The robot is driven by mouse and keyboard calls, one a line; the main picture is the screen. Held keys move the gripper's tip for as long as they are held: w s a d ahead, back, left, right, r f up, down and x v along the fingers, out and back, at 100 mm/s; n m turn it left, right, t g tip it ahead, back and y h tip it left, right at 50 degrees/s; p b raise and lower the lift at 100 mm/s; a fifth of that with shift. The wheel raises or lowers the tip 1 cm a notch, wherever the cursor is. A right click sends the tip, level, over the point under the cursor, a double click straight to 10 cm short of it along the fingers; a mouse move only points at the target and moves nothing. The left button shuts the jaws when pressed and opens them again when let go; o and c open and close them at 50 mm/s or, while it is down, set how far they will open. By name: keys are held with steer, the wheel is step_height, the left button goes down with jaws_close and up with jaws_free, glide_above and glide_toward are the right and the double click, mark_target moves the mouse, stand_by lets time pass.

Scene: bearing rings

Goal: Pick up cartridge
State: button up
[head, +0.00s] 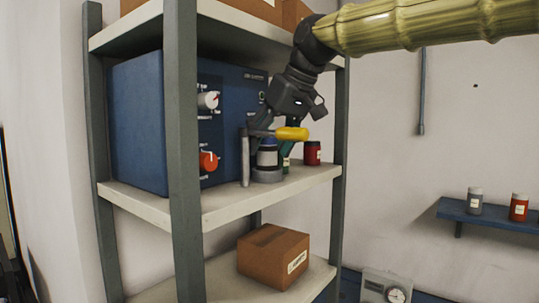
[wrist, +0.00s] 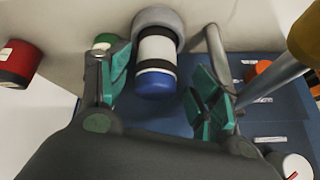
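The cartridge, a cylinder with a white label and blue cap, stands upright in a grey round holder on the middle shelf in the head view (head: 267,157). It also shows in the wrist view (wrist: 156,50), with its blue end toward my gripper. My gripper (wrist: 162,85) is open, with one teal-padded finger on each side of the cartridge. Gaps show between both pads and the cartridge. In the head view my gripper (head: 270,132) reaches down over it, and one finger is partly hidden.
A grey post (head: 245,158) and a yellow handle (head: 291,133) are close to my gripper. A blue control box (head: 140,120) stands left. Green (wrist: 106,41) and red (head: 312,153) jars stand near the cartridge. A shelf upright (head: 183,150) stands in front.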

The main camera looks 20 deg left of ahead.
steer(key=shift+w+f, duration=0.1)
steer(key=shift+w, duration=0.1)
steer(key=c, duration=1)
steer(key=shift+d, duration=0.1)
steer(key=shift+c, duration=1.1)
